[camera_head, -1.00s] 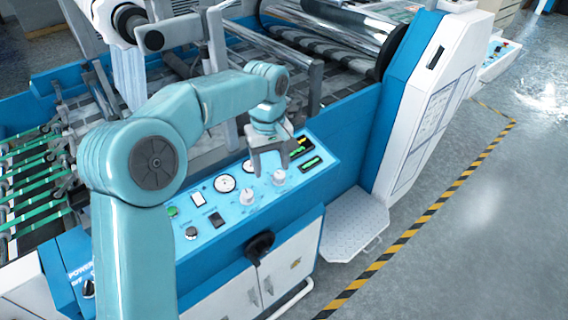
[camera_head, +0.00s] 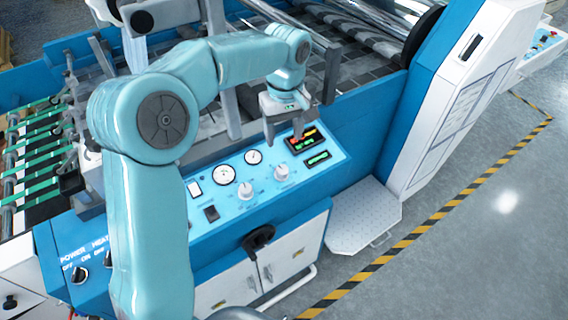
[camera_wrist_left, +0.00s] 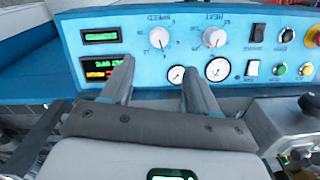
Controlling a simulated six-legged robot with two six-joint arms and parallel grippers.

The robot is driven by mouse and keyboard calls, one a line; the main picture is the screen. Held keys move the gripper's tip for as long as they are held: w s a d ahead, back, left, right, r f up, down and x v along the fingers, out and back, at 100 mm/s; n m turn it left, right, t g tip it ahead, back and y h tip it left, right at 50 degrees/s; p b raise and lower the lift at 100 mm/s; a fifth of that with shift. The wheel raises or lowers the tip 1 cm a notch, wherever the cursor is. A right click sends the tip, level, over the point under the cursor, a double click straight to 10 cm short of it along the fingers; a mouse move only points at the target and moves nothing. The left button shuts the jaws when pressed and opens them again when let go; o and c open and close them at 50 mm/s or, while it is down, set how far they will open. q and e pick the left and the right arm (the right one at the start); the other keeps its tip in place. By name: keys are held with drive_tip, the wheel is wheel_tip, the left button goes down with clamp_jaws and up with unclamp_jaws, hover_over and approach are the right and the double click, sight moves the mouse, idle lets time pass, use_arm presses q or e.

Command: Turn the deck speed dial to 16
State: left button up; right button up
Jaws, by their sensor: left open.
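The blue control panel (camera_head: 222,215) carries two pale round dials. The deck speed dial (camera_head: 282,172) is the right one, nearer the displays; in the left wrist view (camera_wrist_left: 159,37) its lettering is upside down and reads like "SPEED". The heat dial (camera_head: 246,188) is beside it, also in the left wrist view (camera_wrist_left: 214,37). The dial's setting is too small to read. My left gripper (camera_head: 284,136) is open and empty above the panel's back edge, apart from the dial. In the left wrist view its fingers (camera_wrist_left: 158,72) stand apart, with the speed dial beyond the gap. My right gripper is not visible.
Two dark displays (camera_head: 303,139) (camera_head: 318,158) and two round gauges (camera_head: 224,174) (camera_head: 254,157) sit near the dials. A white-blue machine housing (camera_head: 450,110) stands to the right. Open floor lies beyond the striped line.

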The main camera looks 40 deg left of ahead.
sight(282, 169)
use_arm(q)
drive_tip(key=f+p, duration=0.1)
drive_tip(key=f, duration=1.1)
drive_tip(key=shift+a, duration=0.2)
drive_tip(key=shift+w+a+f, duration=0.1)
drive_tip(key=shift+a+f, duration=0.05)
drive_tip(key=shift+f, duration=0.35)
drive_tip(key=shift+r, duration=0.15)
drive_tip(key=c, duration=1)
